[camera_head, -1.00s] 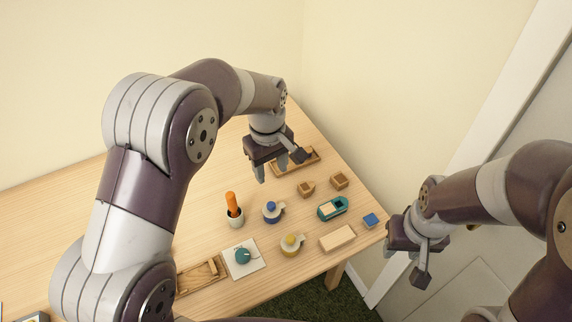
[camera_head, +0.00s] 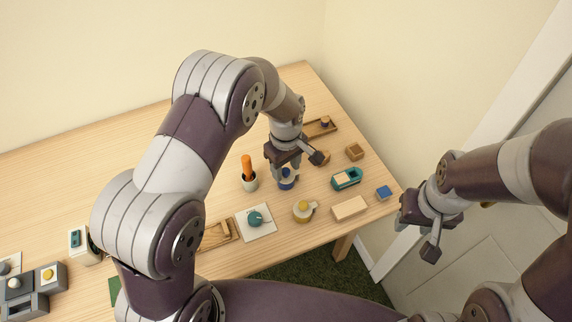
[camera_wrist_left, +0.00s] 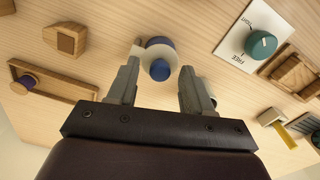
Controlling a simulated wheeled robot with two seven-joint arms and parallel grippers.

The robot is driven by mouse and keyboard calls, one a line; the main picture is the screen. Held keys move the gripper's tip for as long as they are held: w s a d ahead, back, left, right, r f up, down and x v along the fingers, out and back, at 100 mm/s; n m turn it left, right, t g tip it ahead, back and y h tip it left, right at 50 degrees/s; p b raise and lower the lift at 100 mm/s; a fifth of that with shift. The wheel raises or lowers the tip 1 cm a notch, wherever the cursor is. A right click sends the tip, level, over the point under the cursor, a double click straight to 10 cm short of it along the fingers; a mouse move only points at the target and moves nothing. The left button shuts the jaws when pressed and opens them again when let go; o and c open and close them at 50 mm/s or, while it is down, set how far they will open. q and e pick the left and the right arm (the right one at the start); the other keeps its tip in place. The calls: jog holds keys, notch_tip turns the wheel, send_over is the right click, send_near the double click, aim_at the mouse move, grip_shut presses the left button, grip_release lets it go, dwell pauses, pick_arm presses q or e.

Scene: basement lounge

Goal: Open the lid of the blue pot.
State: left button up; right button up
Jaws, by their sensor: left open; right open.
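The blue pot (camera_head: 287,184) is a small round pot with a blue lid and a pale side handle. It stands upright on the wooden table, partly hidden by my left gripper in the head view. In the left wrist view its blue lid (camera_wrist_left: 160,70) appears between the finger ends, and the lid looks closed. My left gripper (camera_head: 282,166) is open, pointing down over the pot, with one finger on each side of it. Whether the fingers touch it, I cannot tell. My right gripper (camera_head: 418,238) is open and empty, off the table's right edge.
A yellow-lidded pot (camera_head: 304,212), a pale block (camera_head: 349,207) and a teal box (camera_head: 346,178) stand close by. A cup with an orange handle (camera_head: 248,171) is just left. A white plate with a teal knob (camera_head: 256,217) is in front. The table's left part has free room.

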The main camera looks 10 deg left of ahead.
pick_arm(q)
jog(key=shift+c, duration=0.3)
grip_shut()
